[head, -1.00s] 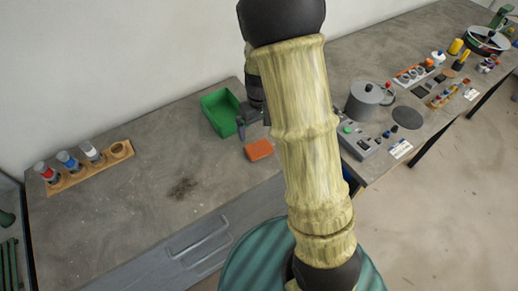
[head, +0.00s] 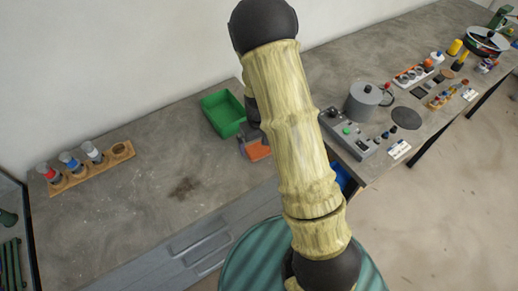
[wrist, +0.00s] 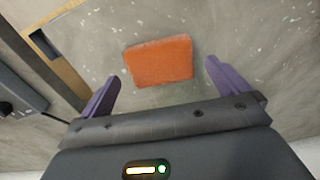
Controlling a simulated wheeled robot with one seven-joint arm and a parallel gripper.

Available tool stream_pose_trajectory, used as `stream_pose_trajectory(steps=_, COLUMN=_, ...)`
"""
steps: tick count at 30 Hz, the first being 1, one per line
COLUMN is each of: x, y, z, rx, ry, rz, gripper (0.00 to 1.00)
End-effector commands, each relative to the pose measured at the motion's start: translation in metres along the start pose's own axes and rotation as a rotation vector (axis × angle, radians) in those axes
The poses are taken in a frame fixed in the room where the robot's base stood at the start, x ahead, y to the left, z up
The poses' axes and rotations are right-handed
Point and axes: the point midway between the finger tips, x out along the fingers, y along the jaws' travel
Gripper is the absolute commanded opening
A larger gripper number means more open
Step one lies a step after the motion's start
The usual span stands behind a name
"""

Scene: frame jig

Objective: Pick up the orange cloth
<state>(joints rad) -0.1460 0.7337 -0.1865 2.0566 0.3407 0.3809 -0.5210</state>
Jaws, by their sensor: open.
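The orange cloth (head: 258,151) lies on the grey table, close to its front edge, just in front of the green bin. In the head view my arm and gripper partly cover it. In the wrist view the cloth (wrist: 159,62) is a flat, folded-looking block in full sight. My gripper (wrist: 161,80) is open and empty, with its two purple fingers spread wide. The cloth lies beyond the fingertips, roughly centred between them. Whether the fingertips are at table height is hard to tell.
A green bin (head: 223,113) stands behind the cloth. A wooden rack (head: 92,168) with capped bottles sits at the left. A grey control box (head: 350,134) and a grey pot (head: 364,102) stand to the right.

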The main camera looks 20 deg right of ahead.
Motion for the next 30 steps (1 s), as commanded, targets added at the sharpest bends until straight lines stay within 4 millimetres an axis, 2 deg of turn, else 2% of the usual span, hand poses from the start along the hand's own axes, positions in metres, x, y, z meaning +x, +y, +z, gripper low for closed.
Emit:
stream_pose_trajectory(steps=3, x=0.015, y=0.000, z=0.000, rx=0.001, ry=-0.001, rz=-0.001, gripper=1.00)
stream_pose_trajectory(steps=6, x=0.020, y=0.000, z=0.000, rx=0.000, ry=0.000, rz=0.000, gripper=1.00)
stream_pose_trajectory(steps=21, x=0.020, y=0.000, z=0.000, rx=0.000, ry=0.001, rz=0.000, gripper=1.00)
stream_pose_trajectory(steps=23, x=0.020, y=0.000, z=0.000, rx=0.000, ry=0.001, rz=0.000, gripper=0.90)
stream_pose_trajectory(steps=27, x=0.020, y=0.000, z=0.000, rx=0.000, ry=0.001, rz=0.000, gripper=0.63)
stream_pose_trajectory(steps=28, x=0.020, y=0.000, z=0.000, rx=0.000, ry=0.001, rz=0.000, gripper=0.59)
stream_pose_trajectory(steps=30, x=0.020, y=0.000, z=0.000, rx=0.000, ry=0.001, rz=0.000, gripper=0.59)
